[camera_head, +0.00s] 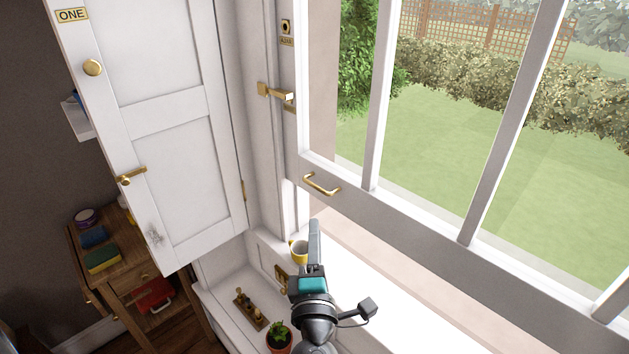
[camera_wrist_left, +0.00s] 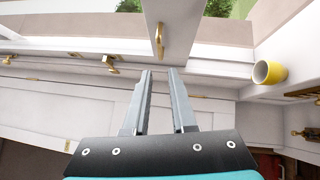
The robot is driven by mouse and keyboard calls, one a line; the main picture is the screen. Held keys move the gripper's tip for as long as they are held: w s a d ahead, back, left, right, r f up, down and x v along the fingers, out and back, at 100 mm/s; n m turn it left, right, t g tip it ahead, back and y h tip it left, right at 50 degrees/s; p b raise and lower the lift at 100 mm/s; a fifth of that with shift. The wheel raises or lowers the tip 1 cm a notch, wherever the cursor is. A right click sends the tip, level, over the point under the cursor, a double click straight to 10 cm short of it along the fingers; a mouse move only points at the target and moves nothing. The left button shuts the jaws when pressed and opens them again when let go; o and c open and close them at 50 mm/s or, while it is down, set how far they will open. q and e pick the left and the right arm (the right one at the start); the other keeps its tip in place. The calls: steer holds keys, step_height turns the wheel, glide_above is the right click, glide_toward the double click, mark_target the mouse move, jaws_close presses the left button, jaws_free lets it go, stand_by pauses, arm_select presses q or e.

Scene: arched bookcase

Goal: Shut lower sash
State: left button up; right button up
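The lower sash (camera_head: 400,228) is a white window frame standing raised, with an open gap between its bottom rail and the sill (camera_head: 400,300). A brass pull handle (camera_head: 321,184) is on its bottom rail near the left end; the handle (camera_wrist_left: 160,40) also shows in the left wrist view, ahead of the fingertips. My left gripper (camera_head: 314,225) is just below the handle in the head view, apart from it. In the left wrist view my left gripper (camera_wrist_left: 160,72) has its fingers parted with nothing between them. My right gripper is not in view.
A yellow mug (camera_head: 299,254) stands beside my left gripper. A brass latch (camera_head: 274,93) sits on the frame's left side. A white shutter (camera_head: 165,120) stands open at left. A potted plant (camera_head: 279,338) and brass pieces (camera_head: 248,308) stand on the lower ledge.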

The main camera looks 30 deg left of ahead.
mark_target(315, 186)
arm_select(q)
steer(key=x, duration=1.3)
steer(key=shift+w+a, duration=0.1)
steer(key=shift+w, duration=0.05)
jaws_close()
stand_by(1.0)
